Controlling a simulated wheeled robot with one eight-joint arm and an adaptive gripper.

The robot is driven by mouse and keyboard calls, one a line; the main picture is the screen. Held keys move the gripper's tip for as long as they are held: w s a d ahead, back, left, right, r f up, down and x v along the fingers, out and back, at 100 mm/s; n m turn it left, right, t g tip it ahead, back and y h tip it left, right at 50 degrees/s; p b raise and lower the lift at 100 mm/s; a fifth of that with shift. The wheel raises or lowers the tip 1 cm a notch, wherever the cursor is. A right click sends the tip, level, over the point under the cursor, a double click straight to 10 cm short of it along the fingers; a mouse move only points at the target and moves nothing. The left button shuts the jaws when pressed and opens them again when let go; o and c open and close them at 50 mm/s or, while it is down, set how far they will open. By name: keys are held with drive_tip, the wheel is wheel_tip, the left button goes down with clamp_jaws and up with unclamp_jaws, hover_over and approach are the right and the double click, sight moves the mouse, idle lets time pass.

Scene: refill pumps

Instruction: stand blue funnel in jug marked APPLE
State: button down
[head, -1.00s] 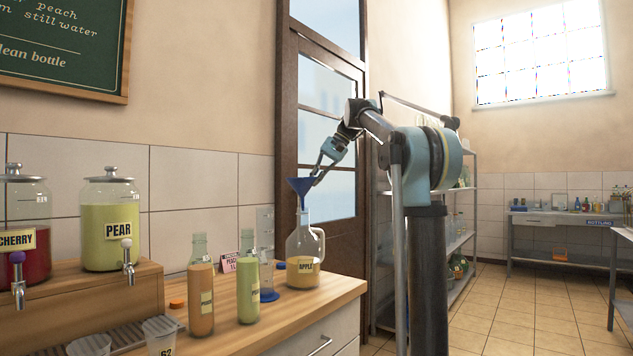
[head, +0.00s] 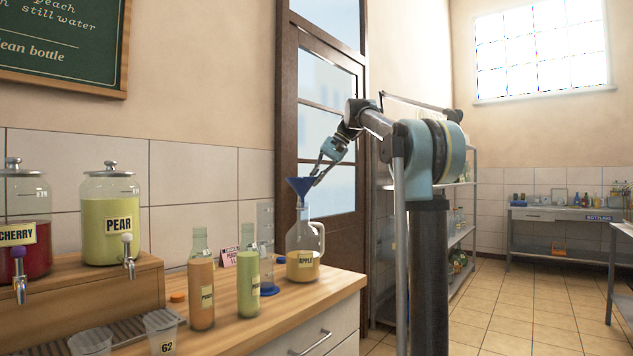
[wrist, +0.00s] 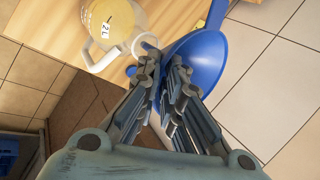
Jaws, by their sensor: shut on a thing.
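The blue funnel (head: 299,186) is upright, with its spout pointing down at the mouth of the clear jug marked APPLE (head: 303,272). The jug stands on the wooden counter, with orange-yellow liquid in its lower part. My gripper (head: 317,176) is shut on the funnel's rim at its right side. The wrist view shows my fingers (wrist: 165,68) at the edge of the blue funnel bowl (wrist: 212,55), with the jug (wrist: 112,28) behind and to the left. I cannot tell whether the spout tip is inside the jug's neck.
An orange bottle (head: 201,296) and a green bottle (head: 248,288) stand left of the jug. A clear cylinder with a blue base (head: 266,289) stands close beside it. PEAR (head: 106,222) and CHERRY (head: 22,245) dispensers sit on a wooden riser. The counter's right end is near the jug.

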drive_tip(key=shift+f, duration=1.4)
drive_tip(key=c, duration=1.7)
unclamp_jaws()
